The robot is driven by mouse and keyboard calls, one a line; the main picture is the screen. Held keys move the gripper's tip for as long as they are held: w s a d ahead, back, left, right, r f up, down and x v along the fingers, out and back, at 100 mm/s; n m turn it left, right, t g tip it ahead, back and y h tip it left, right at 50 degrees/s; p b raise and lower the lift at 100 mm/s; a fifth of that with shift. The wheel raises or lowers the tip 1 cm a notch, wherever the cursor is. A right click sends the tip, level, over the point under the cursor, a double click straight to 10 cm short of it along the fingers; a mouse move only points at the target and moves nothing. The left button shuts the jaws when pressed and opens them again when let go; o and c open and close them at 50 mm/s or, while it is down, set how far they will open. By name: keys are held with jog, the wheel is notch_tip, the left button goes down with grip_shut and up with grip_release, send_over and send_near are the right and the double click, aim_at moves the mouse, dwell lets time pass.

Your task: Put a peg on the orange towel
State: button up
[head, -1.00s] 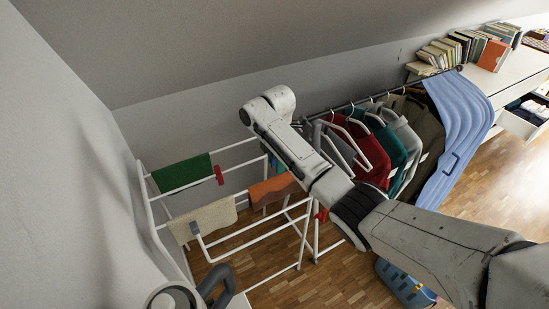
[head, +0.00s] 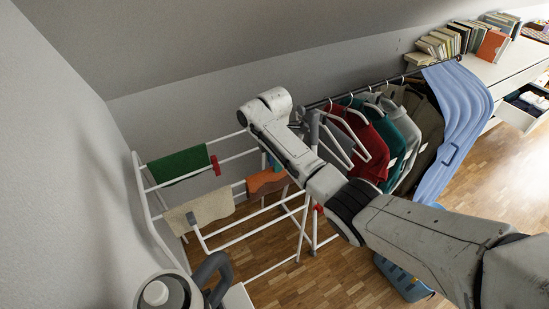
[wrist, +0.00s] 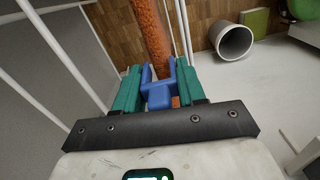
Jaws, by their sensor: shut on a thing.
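The orange towel (head: 267,183) hangs over a white bar of the drying rack. In the wrist view it runs as a narrow orange strip (wrist: 152,30) straight ahead of my gripper. My gripper (wrist: 158,86) has teal fingers and is shut on a blue peg (wrist: 158,93). The peg's two prongs point forward, with the near end of the towel strip showing between them. I cannot tell whether the peg grips the cloth. In the head view my arm mostly hides the gripper; a small blue-teal bit shows just above the towel.
The white drying rack (head: 247,234) also bears a green towel (head: 179,166) and a beige towel (head: 198,211). Clothes on a rail (head: 345,100) stand close on the right. A blue basket (head: 402,280) is on the floor.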

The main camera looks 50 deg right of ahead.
jog(key=shift+f+b, duration=0.85)
jog(key=shift+f, duration=0.75)
jog(key=o, duration=1.1)
notch_tip(320, 180, up, 11)
jog(key=shift+f+b, duration=0.1)
jog(key=shift+b, duration=0.3)
